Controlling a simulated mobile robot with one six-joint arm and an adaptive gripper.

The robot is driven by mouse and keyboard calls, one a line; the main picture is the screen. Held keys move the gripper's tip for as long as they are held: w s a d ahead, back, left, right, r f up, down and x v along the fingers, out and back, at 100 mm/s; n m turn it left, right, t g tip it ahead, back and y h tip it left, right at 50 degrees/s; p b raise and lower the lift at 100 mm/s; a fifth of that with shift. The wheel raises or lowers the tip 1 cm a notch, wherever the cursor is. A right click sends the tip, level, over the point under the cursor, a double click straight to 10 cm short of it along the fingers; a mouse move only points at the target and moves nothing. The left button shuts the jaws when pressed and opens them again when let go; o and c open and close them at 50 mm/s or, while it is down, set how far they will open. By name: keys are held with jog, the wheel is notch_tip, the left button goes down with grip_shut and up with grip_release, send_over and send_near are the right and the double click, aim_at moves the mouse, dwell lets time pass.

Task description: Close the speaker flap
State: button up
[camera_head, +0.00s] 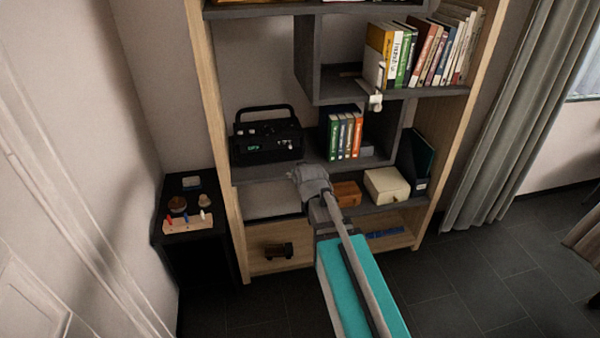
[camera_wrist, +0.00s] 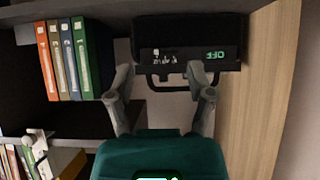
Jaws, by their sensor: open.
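The speaker (camera_head: 266,141) is a black box with an upright carry handle (camera_head: 264,112) on the shelf at left. In the wrist view the speaker (camera_wrist: 190,38) is upside down at the top, its display reading OFF and its handle (camera_wrist: 186,86) hanging below. I cannot make out the flap as a separate part or tell its angle. My gripper (camera_head: 297,173) is in front of the shelf, right of and below the speaker in the head view. In the wrist view my gripper (camera_wrist: 158,72) has its two fingers spread and nothing held; I cannot tell whether they touch the handle.
Several binders (camera_head: 343,136) stand right of the speaker. A wooden box (camera_head: 346,193) and a cream box (camera_head: 386,185) are on the shelf below. The bookcase's wooden side (camera_head: 207,90) rises at left. A black side table (camera_head: 184,181) stands further left.

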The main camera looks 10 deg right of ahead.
jog(key=s+g+p, duration=0.2)
jog(key=s, duration=0.1)
jog(key=shift+r+p, duration=0.3)
jog(key=shift+s, duration=0.1)
dwell(0.5)
jog(key=s+f+g, duration=0.3)
jog(key=s+g, duration=0.2)
jog(key=s, duration=0.5)
jog(key=s+f+g, duration=0.2)
jog(key=s+g, duration=0.2)
jog(key=s, duration=0.5)
notch_tip(320, 180, up, 14)
jog(key=p, duration=1.3)
jog(key=shift+f+p, duration=0.25)
jog(key=shift+p, duration=0.15)
